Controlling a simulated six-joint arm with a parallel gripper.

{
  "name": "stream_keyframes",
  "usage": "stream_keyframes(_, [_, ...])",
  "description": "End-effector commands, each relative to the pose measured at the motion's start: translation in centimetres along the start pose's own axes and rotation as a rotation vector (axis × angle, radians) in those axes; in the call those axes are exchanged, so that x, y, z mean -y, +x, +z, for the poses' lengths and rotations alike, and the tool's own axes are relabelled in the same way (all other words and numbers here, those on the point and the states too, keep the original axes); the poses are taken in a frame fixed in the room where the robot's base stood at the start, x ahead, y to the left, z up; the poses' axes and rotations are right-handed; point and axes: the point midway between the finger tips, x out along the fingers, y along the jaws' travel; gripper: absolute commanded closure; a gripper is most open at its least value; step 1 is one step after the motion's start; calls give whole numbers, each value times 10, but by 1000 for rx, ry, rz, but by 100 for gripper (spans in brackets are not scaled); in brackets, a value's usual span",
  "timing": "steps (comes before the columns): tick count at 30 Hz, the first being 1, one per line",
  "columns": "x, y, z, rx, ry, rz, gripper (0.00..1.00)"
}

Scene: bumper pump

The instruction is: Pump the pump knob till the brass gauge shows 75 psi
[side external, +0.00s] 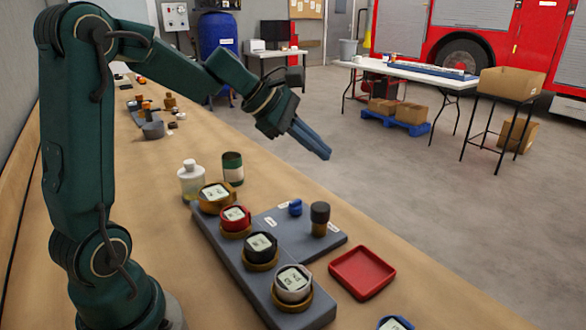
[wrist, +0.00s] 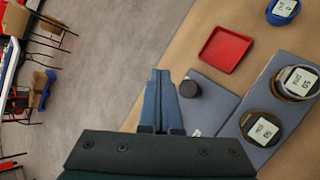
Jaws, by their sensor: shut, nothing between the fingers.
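The pump knob (side external: 320,213) is a black cap on a short brass stem, upright on the right part of the grey panel; its black top also shows in the wrist view (wrist: 190,89). The brass gauge (side external: 215,193) is at the far end of the row of gauges; its digits are too small to read, and it is not visible in the wrist view. My gripper (side external: 325,156) is shut and empty, in the air above and beyond the knob, apart from it. In the wrist view its blue fingers (wrist: 160,74) lie together, left of the knob.
Red (side external: 235,216), black (side external: 260,246) and silver (side external: 293,281) gauges share the grey panel (side external: 225,244). A small blue knob (side external: 295,207) is beside the pump knob. A red tray (side external: 362,272), blue gauge (side external: 395,323), bottle (side external: 191,180) and green can (side external: 232,168) stand nearby.

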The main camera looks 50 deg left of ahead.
Motion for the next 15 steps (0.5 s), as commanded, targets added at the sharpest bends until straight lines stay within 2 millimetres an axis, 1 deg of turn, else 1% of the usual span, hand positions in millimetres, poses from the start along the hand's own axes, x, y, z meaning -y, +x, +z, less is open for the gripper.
stream_keyframes(2, [0,0,-3,-5,-7,-1,100])
stream_keyframes(11, [0,0,-3,-5,-4,-1,100])
stream_keyframes(15, [3,4,-5,-2,-4,-2,100])
